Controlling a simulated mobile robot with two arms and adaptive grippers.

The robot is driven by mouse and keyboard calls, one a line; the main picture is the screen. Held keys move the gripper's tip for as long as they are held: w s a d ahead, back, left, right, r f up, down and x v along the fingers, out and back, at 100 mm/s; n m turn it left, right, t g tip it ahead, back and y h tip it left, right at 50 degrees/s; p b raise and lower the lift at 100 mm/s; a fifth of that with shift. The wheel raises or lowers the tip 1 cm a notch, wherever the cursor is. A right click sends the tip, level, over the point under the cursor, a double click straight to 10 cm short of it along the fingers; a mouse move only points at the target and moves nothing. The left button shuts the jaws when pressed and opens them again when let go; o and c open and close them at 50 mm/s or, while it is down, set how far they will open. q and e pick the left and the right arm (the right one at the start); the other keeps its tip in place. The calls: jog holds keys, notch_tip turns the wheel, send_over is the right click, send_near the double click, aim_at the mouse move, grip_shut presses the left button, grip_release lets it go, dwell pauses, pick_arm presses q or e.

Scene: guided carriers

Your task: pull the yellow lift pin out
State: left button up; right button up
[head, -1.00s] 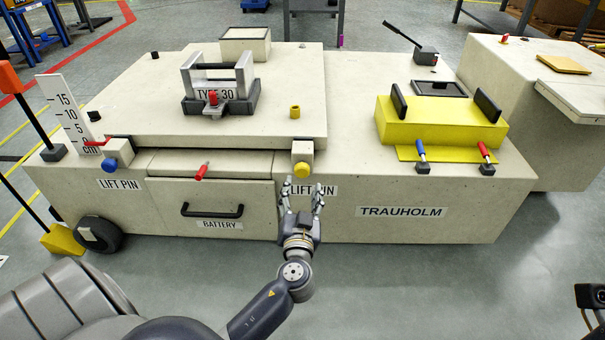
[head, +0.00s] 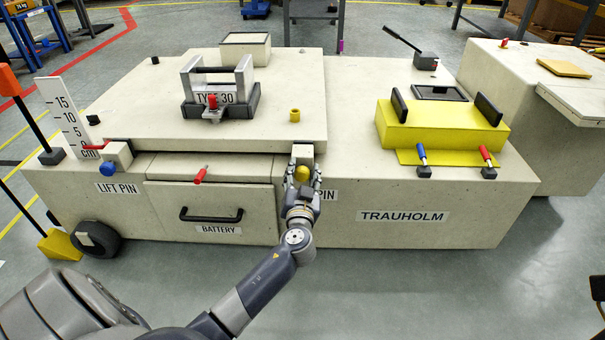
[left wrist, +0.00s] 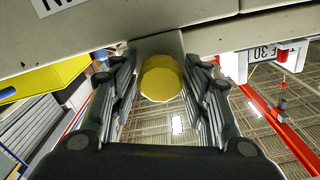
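The yellow lift pin (head: 302,174) sticks out of a small beige block (head: 303,151) at the front edge of the carrier's raised plate. My left gripper (head: 303,178) is open around the pin's knob, one finger on each side. In the left wrist view the knob (left wrist: 161,79) sits between the open fingers (left wrist: 162,90), with visible gaps on both sides. The fingers partly hide the right LIFT PIN label. My right gripper is not in view.
A blue lift pin (head: 108,168) sits at the plate's left corner. A red-handled lever (head: 201,174) and the battery drawer handle (head: 211,215) are left of my gripper. A yellow block (head: 440,124) stands on the carrier's right side. The floor in front is clear.

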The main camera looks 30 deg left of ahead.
pick_arm(q)
grip_shut()
jog(key=shift+s+d+f, duration=0.1)
jog(key=shift+s+d, duration=0.15)
jog(key=v, duration=0.4)
jog(key=shift+s, duration=0.1)
jog(key=shift+d, duration=0.1)
jog(key=shift+o, duration=0.7)
grip_release()
jog(key=shift+f, duration=0.1)
jog(key=o, duration=0.4)
jog(key=shift+s, duration=0.15)
jog(key=v, duration=1.2)
